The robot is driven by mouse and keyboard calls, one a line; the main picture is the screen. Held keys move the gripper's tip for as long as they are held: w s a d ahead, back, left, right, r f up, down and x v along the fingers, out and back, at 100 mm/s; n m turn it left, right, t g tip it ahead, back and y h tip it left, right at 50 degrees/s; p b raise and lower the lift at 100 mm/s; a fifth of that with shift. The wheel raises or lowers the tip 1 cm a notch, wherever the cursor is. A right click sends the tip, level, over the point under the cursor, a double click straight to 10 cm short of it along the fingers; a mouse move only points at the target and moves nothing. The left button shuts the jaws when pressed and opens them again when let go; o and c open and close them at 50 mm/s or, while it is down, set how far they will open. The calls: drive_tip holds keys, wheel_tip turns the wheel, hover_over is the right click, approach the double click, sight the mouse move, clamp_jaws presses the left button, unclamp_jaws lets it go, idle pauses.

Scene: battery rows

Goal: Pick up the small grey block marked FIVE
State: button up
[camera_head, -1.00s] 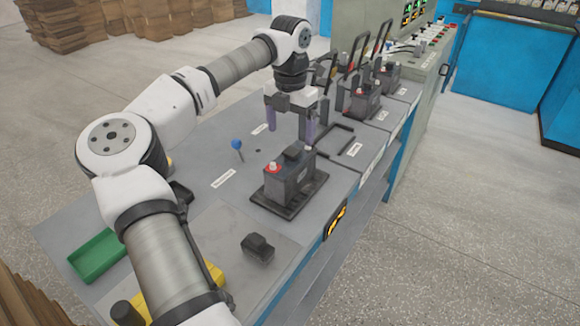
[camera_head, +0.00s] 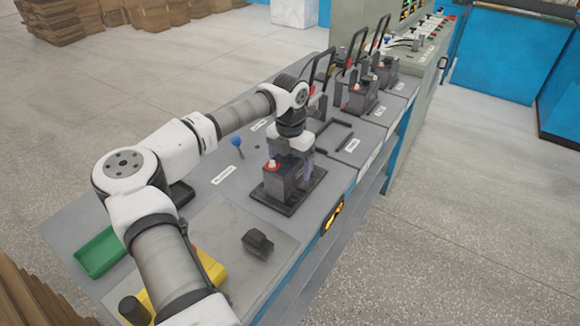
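A dark grey block (camera_head: 277,187) with a red-and-white post on top stands upright on a black base plate (camera_head: 271,203) near the table's front right edge. I cannot read the marking FIVE on it. My gripper (camera_head: 293,160) points down over the rear part of this block. Its purple fingers look spread, one on the far left side and one on the right side of the block. The gripper body hides the block's rear top. I cannot tell whether the fingers touch it. Similar blocks (camera_head: 361,98) stand further back along the bench.
Black upright handles (camera_head: 352,50) stand behind the rear blocks. A blue-knobbed lever (camera_head: 237,143) is left of my gripper. A small black object (camera_head: 257,243) lies on a grey mat in front. A green tray (camera_head: 100,252) and a yellow piece (camera_head: 212,268) are at the left.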

clamp_jaws()
drive_tip(key=shift+w+r, duration=0.1)
drive_tip(key=shift+r, duration=0.05)
idle(0.4)
